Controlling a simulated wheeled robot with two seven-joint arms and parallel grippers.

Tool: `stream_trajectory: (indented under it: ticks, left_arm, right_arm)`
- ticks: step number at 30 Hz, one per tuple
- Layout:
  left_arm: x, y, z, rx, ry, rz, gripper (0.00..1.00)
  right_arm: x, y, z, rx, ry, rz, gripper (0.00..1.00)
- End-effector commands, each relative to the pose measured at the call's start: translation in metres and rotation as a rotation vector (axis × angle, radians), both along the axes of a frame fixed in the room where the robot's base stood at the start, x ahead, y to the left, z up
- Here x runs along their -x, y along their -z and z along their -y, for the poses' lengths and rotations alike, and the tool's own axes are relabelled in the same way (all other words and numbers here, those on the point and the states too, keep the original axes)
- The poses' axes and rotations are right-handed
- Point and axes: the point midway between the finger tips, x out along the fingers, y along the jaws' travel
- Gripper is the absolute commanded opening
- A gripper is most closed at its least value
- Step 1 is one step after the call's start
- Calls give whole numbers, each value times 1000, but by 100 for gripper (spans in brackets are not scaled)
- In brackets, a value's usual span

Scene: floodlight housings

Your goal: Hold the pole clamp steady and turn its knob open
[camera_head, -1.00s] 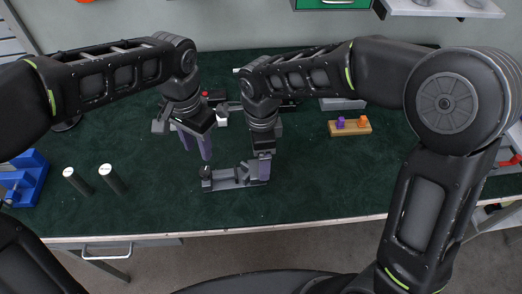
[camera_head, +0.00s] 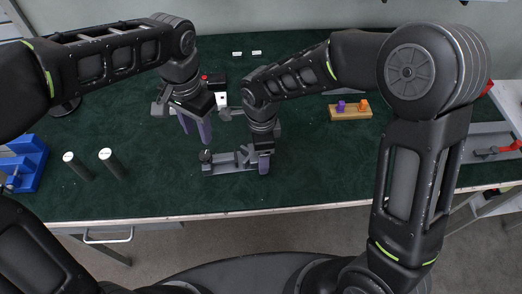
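The grey pole clamp (camera_head: 226,168) lies on the green work mat near the table's front edge. Its dark round knob (camera_head: 206,155) stands at its left end. My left gripper (camera_head: 195,130) is open, with two purple fingers apart, above and behind the knob and not touching it. My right gripper (camera_head: 262,163) is down at the clamp's right end. One purple finger shows in front there; the other is hidden, so I cannot tell whether it is closed on the clamp.
Two dark cylinders with white tops (camera_head: 113,165) stand to the left, beside a blue holder (camera_head: 27,160). A wooden block with purple and orange pegs (camera_head: 350,113) lies to the right. Dark and grey parts stand behind the grippers. The mat between clamp and cylinders is clear.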

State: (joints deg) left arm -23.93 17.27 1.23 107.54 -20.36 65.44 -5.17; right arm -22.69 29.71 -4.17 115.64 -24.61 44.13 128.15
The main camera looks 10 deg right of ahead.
Motion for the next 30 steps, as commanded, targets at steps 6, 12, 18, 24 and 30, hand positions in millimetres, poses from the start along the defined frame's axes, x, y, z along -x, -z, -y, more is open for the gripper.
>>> stream_trajectory:
  ticks: [6, 12, 18, 24, 30]
  left_arm:
    - [0, 0, 0, 0, 0, 0, 36]
    - [0, 0, 0, 0, 0, 0, 36]
    - [0, 0, 0, 0, 0, 0, 36]
    - [0, 0, 0, 0, 0, 0, 36]
    - [0, 0, 0, 0, 0, 0, 36]
  right_arm:
    - [0, 0, 0, 0, 0, 0, 51]
    - [0, 0, 0, 0, 0, 0, 35]
    - [0, 0, 0, 0, 0, 1, 18]
    - [0, 0, 0, 0, 0, 1, 2]
    - [0, 0, 0, 0, 0, 0, 71]
